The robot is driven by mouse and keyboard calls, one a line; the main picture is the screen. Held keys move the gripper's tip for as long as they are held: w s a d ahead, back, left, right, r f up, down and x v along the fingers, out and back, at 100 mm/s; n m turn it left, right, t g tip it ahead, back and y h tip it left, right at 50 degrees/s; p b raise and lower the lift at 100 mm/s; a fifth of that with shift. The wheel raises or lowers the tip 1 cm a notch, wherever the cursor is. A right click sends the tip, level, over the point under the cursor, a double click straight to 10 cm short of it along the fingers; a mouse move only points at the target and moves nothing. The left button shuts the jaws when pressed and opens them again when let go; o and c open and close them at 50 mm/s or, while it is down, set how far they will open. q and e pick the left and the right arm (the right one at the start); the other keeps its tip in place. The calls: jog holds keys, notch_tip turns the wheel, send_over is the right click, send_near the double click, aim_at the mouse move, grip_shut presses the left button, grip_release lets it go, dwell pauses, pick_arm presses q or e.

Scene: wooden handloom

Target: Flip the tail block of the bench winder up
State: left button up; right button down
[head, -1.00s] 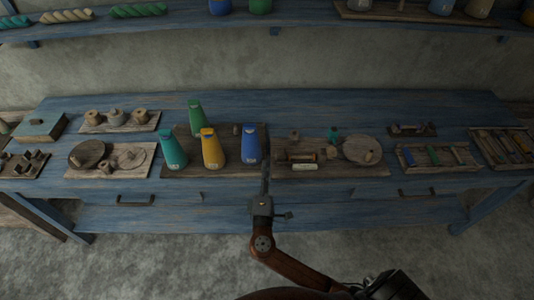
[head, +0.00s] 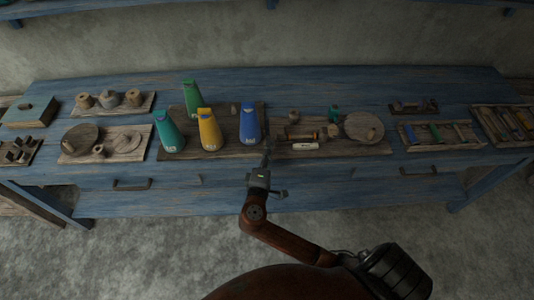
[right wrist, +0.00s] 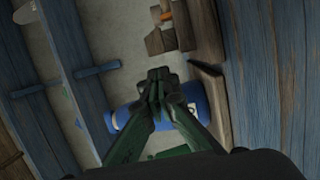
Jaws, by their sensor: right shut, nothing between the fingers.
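The bench winder is a wooden board (head: 350,150) right of the table's middle, with a round wheel (head: 364,126), a horizontal wooden spool-like part (head: 300,134) and a small teal piece (head: 334,114). A small block (head: 293,115) is at its back left. I cannot tell for sure which part is the tail block or how it is tilted. My right gripper (head: 267,150) is shut and empty at the board's left end, beside the blue cone (head: 249,124). In the right wrist view its fingertips (right wrist: 158,82) meet in front of the blue cone (right wrist: 188,108). My left gripper is not in view.
Trays of small parts (head: 440,134) lie to the right. The blue tabletop (head: 330,85) is clear at the back.

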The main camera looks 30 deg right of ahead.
aim_at(280, 136)
jog(key=x, duration=0.3)
jog(key=shift+w+d+b, duration=0.25)
jog(key=shift+w+b, duration=0.05)
jog(key=shift+w+d, duration=0.3)
jog(key=shift+d, duration=0.05)
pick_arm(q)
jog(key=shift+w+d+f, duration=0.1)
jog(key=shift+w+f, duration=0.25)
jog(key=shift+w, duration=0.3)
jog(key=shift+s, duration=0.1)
pick_arm(e)
jog(key=shift+s+d+r+p, duration=0.1)
jog(key=shift+s+d+p, duration=0.25)
jog(key=shift+d, duration=0.25)
jog(key=shift+s+d+r+p, duration=0.1)
jog(key=shift+s+d+p, duration=0.25)
jog(key=shift+d, duration=0.2)
jog(key=shift+s+d+f, duration=0.1)
jog(key=shift+d, duration=0.05)
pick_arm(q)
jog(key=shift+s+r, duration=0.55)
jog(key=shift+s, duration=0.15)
